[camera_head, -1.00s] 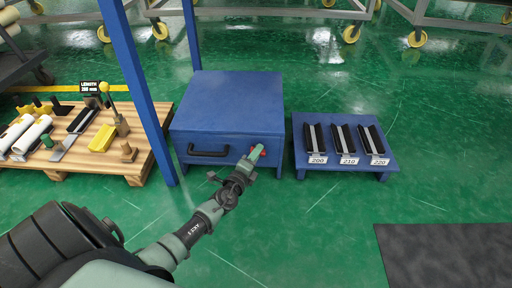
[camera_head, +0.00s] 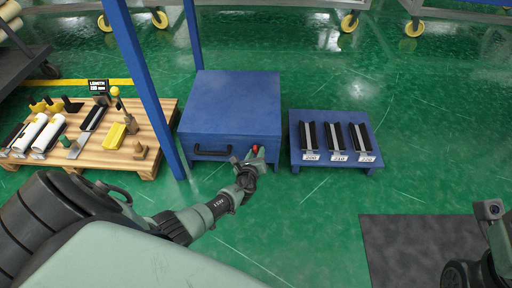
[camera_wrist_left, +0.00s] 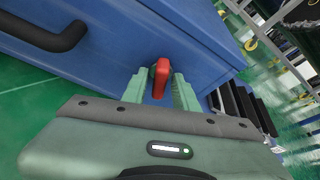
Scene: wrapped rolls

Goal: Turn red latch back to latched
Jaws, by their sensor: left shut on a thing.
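The red latch (camera_head: 255,148) sits on the front face of the blue box (camera_head: 230,100), near its right end. It also shows in the left wrist view (camera_wrist_left: 161,76), where it stands between my two pale green fingers. My left gripper (camera_head: 254,155) reaches the box front from below and is shut on the latch. In the left wrist view the gripper (camera_wrist_left: 160,92) has one finger on each side of the latch. The latch's base is partly hidden. Part of my right arm shows at the lower right; its fingers are not visible.
A black handle (camera_head: 211,151) is on the box front, left of the latch. A low blue stand (camera_head: 335,120) with three black holders is close on the right. Green floor in front is clear.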

